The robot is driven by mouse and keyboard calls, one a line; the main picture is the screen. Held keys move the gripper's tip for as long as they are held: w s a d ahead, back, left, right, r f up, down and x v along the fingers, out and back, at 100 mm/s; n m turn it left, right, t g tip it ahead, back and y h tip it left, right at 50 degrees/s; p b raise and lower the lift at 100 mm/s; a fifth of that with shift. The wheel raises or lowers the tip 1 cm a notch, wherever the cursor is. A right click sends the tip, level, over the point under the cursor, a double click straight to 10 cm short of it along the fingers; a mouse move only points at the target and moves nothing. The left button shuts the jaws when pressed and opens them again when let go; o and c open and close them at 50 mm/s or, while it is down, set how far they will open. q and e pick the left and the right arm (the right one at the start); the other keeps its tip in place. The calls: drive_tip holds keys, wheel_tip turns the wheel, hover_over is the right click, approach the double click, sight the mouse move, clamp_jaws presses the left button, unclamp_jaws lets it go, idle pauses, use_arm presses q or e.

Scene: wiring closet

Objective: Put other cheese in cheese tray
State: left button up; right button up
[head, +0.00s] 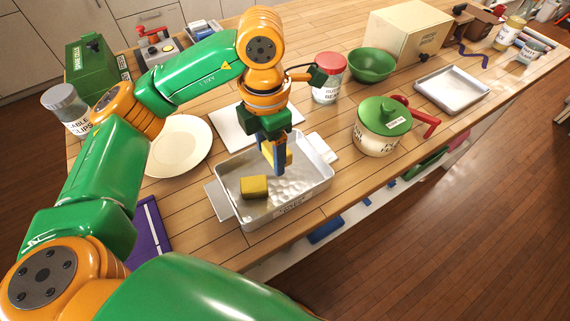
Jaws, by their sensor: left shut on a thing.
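The cheese tray (288,210) is a silver metal pan with side handles on the wooden counter. One yellow block of cheese (254,187) lies in its left part. My left gripper (277,165) points down over the middle of the tray, shut on another yellow cheese (289,154). The blue fingers partly hide this cheese. I cannot tell whether it touches the tray floor. My right gripper is not in view.
A white plate (178,147) lies left of the tray and a white board (228,122) behind it. A green-lidded pot (381,128) stands to the right, a red-lidded jar (328,80) behind. A flat metal tray (452,90) lies further right.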

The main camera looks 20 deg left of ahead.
use_arm(q)
hover_over(287, 175)
wheel_tip(287, 175, down, 5)
drive_tip(key=shift+r, duration=0.2)
wheel_tip(287, 175, down, 2)
drive_tip(key=shift+f+p, duration=0.2)
drive_tip(key=shift+p, duration=0.6)
drive_tip(key=shift+f, duration=0.55)
drive_tip(key=o, duration=0.9)
drive_tip(key=shift+b, duration=0.35)
drive_tip(key=o, duration=0.5)
drive_tip(key=shift+c, duration=0.2)
drive_tip(key=shift+r, duration=0.15)
wheel_tip(287, 175, up, 12)
drive_tip(key=shift+w, duration=0.1)
